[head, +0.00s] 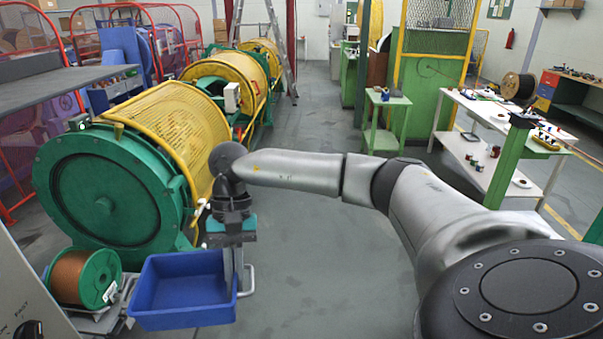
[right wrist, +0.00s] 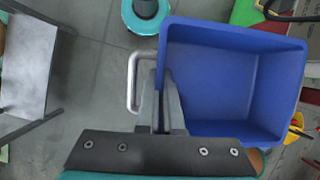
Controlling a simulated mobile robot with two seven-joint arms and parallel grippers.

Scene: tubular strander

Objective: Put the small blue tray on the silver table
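The small blue tray (head: 183,290) is empty and open upward, at the lower left of the head view. It fills the upper right of the right wrist view (right wrist: 210,90). My right gripper (head: 233,272) points down at the tray's right wall. In the right wrist view its fingers (right wrist: 162,110) straddle the tray wall, one inside and one outside, and look shut on it. What is under the tray is hidden. A grey metal-topped table (head: 40,85) stands at the left; I cannot tell whether it is the silver table. My left gripper is out of view.
A green and yellow strander drum (head: 105,190) stands behind the tray. A copper-wound spool (head: 85,278) is beside its left side. A metal bracket (head: 248,280) is close to its right. A white table (head: 500,120) with small items stands right. The central aisle floor is clear.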

